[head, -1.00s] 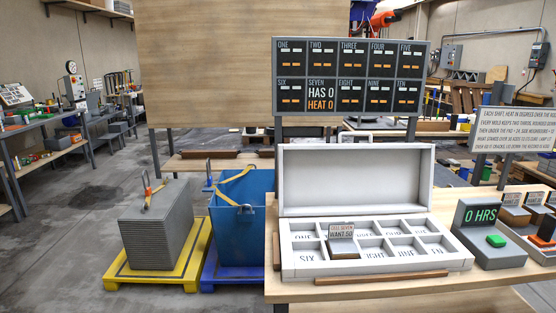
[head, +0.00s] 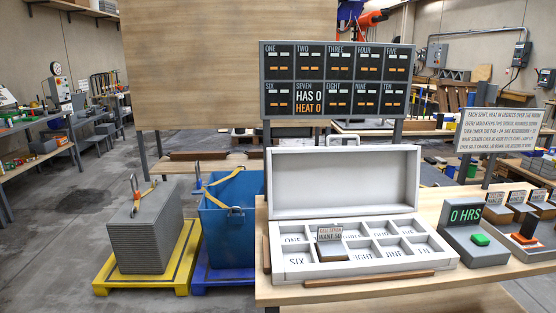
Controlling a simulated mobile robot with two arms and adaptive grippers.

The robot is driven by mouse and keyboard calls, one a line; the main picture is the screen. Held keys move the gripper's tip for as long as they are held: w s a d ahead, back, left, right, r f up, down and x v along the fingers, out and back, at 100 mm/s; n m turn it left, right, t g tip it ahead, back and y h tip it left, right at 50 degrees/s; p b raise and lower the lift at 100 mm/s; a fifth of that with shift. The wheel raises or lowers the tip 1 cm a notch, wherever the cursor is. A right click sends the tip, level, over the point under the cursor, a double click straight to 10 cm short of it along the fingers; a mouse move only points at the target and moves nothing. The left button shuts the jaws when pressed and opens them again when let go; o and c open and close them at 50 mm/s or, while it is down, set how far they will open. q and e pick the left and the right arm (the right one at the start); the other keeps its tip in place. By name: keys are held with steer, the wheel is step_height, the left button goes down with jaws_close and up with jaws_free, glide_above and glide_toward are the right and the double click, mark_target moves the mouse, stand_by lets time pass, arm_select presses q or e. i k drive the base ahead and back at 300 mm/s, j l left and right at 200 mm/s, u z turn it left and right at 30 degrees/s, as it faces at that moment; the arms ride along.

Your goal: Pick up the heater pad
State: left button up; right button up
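A dark block with an orange top (head: 524,239) sits at the right of the wooden table; it looks like the heater pad, but I cannot be sure. It lies just right of the grey timer box (head: 478,247), which reads "0 HRS" and has a green button. A white open case (head: 290,264) with numbered compartments stands on the table, its lid raised. A small block with a card reading "CELL SEVEN WANT 50" (head: 330,236) stands in it, at the front row's second compartment. Neither of my grippers is in view.
A dark board (head: 290,61) behind shows ten cells; SEVEN reads "HAS 0 HEAT 0". A text sign (head: 499,130) and several carded blocks (head: 495,212) are at right. A blue bin (head: 231,220) and a grey slab stack (head: 146,235) on a yellow pallet (head: 187,262) stand left of the wooden table (head: 430,285).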

mark_target(525, 237)
steer(key=z, duration=1.6)
steer(key=i+l+u, duration=0.1)
steer(key=i, duration=0.25)
steer(key=i+l, duration=0.15)
steer(key=i, duration=0.2)
steer(key=u, duration=0.05)
